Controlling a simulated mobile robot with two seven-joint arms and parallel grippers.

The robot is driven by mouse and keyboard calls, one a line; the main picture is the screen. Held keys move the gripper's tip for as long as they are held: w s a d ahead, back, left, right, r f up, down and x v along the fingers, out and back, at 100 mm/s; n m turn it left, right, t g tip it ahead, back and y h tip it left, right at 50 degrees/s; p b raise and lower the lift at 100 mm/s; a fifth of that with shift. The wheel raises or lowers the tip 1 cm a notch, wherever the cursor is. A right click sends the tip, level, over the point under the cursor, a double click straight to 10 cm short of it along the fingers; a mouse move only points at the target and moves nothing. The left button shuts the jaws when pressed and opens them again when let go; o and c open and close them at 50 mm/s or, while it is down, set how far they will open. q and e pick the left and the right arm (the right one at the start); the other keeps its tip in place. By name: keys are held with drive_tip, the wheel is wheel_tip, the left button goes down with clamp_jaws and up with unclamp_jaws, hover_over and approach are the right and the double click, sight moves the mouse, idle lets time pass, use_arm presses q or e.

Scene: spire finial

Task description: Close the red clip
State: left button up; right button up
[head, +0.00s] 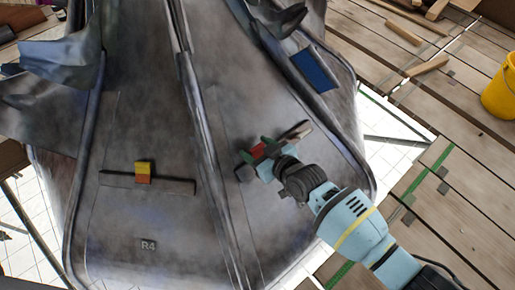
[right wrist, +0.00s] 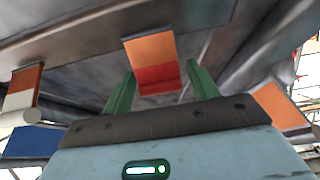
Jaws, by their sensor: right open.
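The red clip (head: 258,151) sits on a dark bar on the grey metal panel, right of centre in the head view. In the right wrist view the clip (right wrist: 155,62) shows an orange upper part and a red lower part. My right gripper (head: 257,152) reaches it from the lower right. Its two green fingers (right wrist: 160,80) are open, one on each side of the clip's red lower part, with gaps visible. Whether a finger touches the clip cannot be told. My left gripper is not in view.
Another clip, orange and yellow (head: 143,173), sits on a dark bar (head: 175,186) to the left, above the R4 mark. A raised seam (head: 208,140) runs between the panels. A blue patch (head: 315,69) lies further up. Wooden planks and a yellow bucket (head: 499,92) are at right.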

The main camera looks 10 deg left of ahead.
drive_tip(key=shift+c, duration=0.5)
drive_tip(key=c, duration=0.8)
drive_tip(key=shift+w+a+r+g+h+p, duration=0.15)
drive_tip(key=shift+w+a+g+h+p, duration=0.2)
drive_tip(key=shift+p, duration=0.45)
drive_tip(key=shift+w+a+f+g+h+p, duration=0.1)
drive_tip(key=shift+f+g+h+p, duration=0.25)
drive_tip(key=shift+g+h, duration=0.3)
drive_tip(key=shift+f, duration=0.1)
drive_tip(key=o, duration=0.9)
